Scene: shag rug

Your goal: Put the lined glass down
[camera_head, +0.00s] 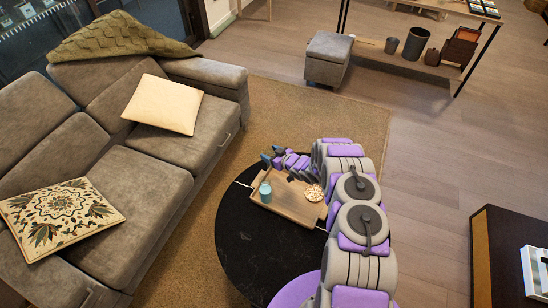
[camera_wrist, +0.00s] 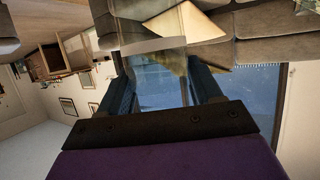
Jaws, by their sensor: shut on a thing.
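My gripper (camera_head: 271,160) is at the far edge of the round black table, with its dark fingers pointing left. In the wrist view, my gripper (camera_wrist: 163,92) is shut on a see-through thing that I take for the lined glass (camera_wrist: 153,46). A pale band, like a rim, crosses between the fingertips. Its lines cannot be made out, and it is hardly visible in the head view. The wooden tray (camera_head: 290,210) lies on the black table (camera_head: 255,250), just nearer than my gripper.
A teal cup (camera_head: 265,191) with a pale stick and a small round dish of food (camera_head: 314,193) are on the tray. Bare black tabletop lies left of and nearer than the tray. A grey sofa (camera_head: 110,180) stands to the left.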

